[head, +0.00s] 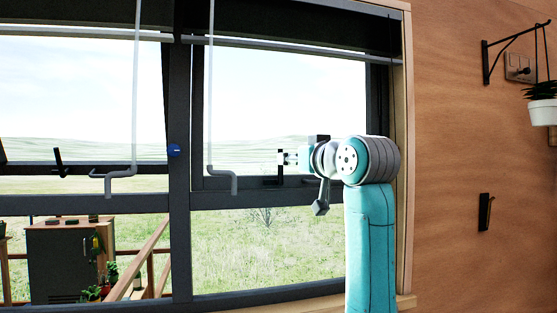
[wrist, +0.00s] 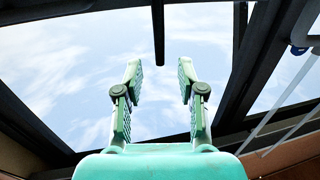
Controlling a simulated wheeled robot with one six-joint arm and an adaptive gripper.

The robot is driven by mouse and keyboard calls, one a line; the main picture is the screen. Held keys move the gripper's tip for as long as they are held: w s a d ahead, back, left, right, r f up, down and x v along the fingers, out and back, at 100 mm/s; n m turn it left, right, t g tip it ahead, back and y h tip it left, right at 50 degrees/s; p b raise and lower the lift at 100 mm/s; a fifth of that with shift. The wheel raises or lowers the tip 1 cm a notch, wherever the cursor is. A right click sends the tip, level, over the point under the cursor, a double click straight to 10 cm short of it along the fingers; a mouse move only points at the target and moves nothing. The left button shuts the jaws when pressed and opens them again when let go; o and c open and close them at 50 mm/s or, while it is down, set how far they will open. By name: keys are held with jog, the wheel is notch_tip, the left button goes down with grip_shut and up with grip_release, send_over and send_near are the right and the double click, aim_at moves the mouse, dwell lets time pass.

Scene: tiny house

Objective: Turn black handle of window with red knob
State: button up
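A dark window frame fills the head view. A black handle (head: 280,171) sits at the bottom of the right pane's frame, and my gripper (head: 285,158) is right at it. In the wrist view my gripper (wrist: 160,68) is open, with its two green fingers apart. A dark bar (wrist: 158,35), which looks like the handle, comes down from the top and ends about level with the fingertips, between them. I cannot tell whether they touch. Another black handle (head: 60,162) is on the left pane. No red knob shows; a blue knob (head: 174,150) is on the middle post.
Two pale bent rods (head: 209,100) and (head: 135,100) hang in front of the panes. The blue knob also shows at the wrist view's right edge (wrist: 298,50). On the wooden wall right are a hanging plant pot (head: 543,112) and a black hook (head: 485,211).

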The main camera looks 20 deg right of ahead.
jog(key=w, duration=0.3)
jog(key=w+a, duration=0.1)
jog(key=w, duration=0.3)
jog(key=shift+a, duration=0.15)
grip_shut()
